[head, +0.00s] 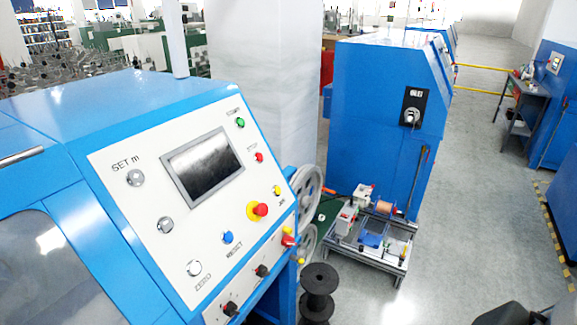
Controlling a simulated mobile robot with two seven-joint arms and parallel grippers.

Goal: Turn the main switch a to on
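The blue machine (120,100) at the left carries a white sloped control panel (130,205) with a dark screen, a red knob on a yellow base (258,210) and several round buttons. On the lower strip sit a red switch (288,240) and black rotary knobs (262,271) (230,309). No readable label marks any of these as main switch a, and their settings are too small to read. A dark shape (505,314) at the bottom right edge looks like part of my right gripper, cut off and far from the panel. My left gripper is not in view.
Grey pulley wheels (306,187) stand beside the panel's right end. A black spool (319,290) stands below them. A low cart (365,250) with parts stands before a second blue machine (375,120), which has a black socket plate (412,106). The grey floor (470,220) at right is clear.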

